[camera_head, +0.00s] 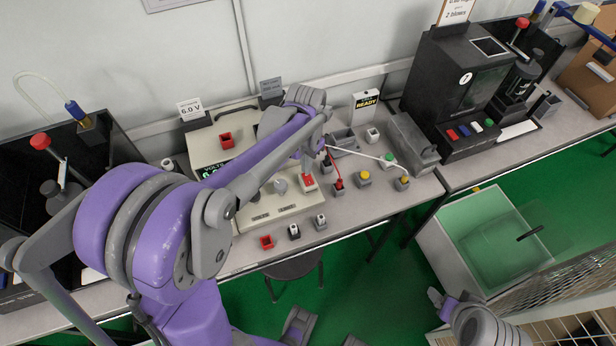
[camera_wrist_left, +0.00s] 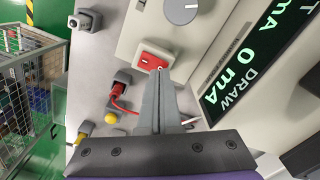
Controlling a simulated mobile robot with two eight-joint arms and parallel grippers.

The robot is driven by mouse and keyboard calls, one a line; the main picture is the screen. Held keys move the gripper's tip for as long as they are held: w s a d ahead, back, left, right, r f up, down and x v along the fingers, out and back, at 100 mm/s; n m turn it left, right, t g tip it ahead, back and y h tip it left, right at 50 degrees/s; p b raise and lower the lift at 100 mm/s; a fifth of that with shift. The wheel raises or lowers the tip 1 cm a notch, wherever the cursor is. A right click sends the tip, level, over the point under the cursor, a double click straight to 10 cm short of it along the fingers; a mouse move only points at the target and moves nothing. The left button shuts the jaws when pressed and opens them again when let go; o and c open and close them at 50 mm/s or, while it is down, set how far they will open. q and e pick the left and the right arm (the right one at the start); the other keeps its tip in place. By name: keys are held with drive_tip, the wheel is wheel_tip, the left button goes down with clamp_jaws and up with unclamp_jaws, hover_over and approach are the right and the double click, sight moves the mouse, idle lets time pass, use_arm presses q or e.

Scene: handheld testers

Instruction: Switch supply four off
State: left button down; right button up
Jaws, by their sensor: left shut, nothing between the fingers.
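A red rocker switch (camera_head: 308,181) with white marks sits on the right part of a beige bench supply (camera_head: 258,213). In the left wrist view the switch (camera_wrist_left: 152,60) is just beyond the fingertips of my left gripper (camera_wrist_left: 157,78). My left gripper (camera_head: 306,168) is shut and empty, close to the switch; I cannot tell whether it touches. The supply's display (camera_wrist_left: 250,65) reads "DRAW 0 mA". My left arm hides part of the supply. My right gripper (camera_head: 441,298) is low at the right, away from the bench, its jaws unclear.
Plugs with red and white leads, a yellow button (camera_head: 363,176) and a green button (camera_head: 388,158) stand right of the supply. A "READY" sign (camera_head: 366,101) and a "6.0 V" card (camera_head: 190,109) stand behind. A black machine (camera_head: 455,85) stands at the back right.

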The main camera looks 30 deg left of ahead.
use_arm(q)
drive_tip(key=shift+f+b, duration=0.6)
drive_tip(key=shift+f, duration=0.3)
drive_tip(key=shift+r, duration=0.1)
drive_tip(key=shift+r+p, duration=2.25)
drive_tip(key=shift+r, duration=1.25)
drive_tip(key=s+d+n+t, duration=0.1)
drive_tip(key=s+d+t, duration=0.1)
drive_tip(key=s, duration=0.5)
drive_tip(key=s+d+n+t, duration=0.1)
drive_tip(key=s+d+t, duration=0.2)
drive_tip(key=s, duration=0.5)
drive_tip(key=shift+s+d+r, duration=0.25)
drive_tip(key=shift+d+r, duration=0.2)
drive_tip(key=shift+d, duration=0.45)
